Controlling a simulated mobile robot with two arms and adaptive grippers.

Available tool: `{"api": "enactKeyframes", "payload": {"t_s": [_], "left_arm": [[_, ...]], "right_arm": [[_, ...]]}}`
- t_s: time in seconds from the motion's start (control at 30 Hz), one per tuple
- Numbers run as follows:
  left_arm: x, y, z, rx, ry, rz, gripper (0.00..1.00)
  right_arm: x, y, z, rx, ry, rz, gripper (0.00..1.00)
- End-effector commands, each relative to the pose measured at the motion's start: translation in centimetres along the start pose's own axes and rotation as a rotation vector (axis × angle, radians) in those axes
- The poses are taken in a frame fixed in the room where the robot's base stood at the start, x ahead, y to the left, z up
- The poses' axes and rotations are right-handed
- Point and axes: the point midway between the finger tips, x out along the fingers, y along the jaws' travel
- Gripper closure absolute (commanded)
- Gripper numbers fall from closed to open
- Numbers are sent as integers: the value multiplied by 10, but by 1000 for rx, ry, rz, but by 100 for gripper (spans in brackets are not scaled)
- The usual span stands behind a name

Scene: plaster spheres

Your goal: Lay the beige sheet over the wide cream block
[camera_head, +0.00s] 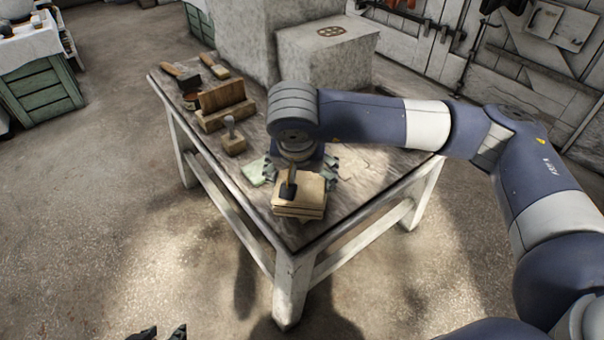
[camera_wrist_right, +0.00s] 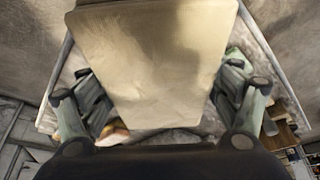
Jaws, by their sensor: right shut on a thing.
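My right gripper (camera_head: 303,168) is over the front corner of the table, pointing down. It is shut on the beige sheet (camera_head: 312,184), which also shows as a large flat panel between the fingers in the right wrist view (camera_wrist_right: 155,65). In the head view the sheet looks like the top of a layered beige stack; I cannot clearly separate the wide cream block beneath it or tell whether they touch. My left gripper (camera_head: 163,333) shows only fingertips at the bottom edge, apart and empty.
The wooden table (camera_head: 225,182) carries a pale green piece (camera_head: 256,172), a wooden stamp-like tool (camera_head: 232,137), a wooden rack (camera_head: 222,101) and brushes (camera_head: 182,75) along its left side. Large stone blocks (camera_head: 330,62) stand behind. The floor in front is clear.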

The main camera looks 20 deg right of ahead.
Motion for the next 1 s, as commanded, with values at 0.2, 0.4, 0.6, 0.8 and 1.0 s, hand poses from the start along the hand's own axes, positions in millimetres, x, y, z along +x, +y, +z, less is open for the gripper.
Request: {"api": "enactKeyframes", "payload": {"t_s": [0.2,0.4,0.6,0.8,1.0], "left_arm": [[1,1,-2,1,13,1,60],[1,1,-6,1,26,2,60],[1,1,-5,1,24,2,60],[2,1,-4,1,20,2,60],[2,1,-4,1,19,1,60]], "right_arm": [[0,0,0,1,1,-1,49],[1,0,0,1,1,-1,0],[1,0,0,0,1,0,0],[2,0,1,0,-1,1,0],[1,0,1,0,0,0,0]]}}
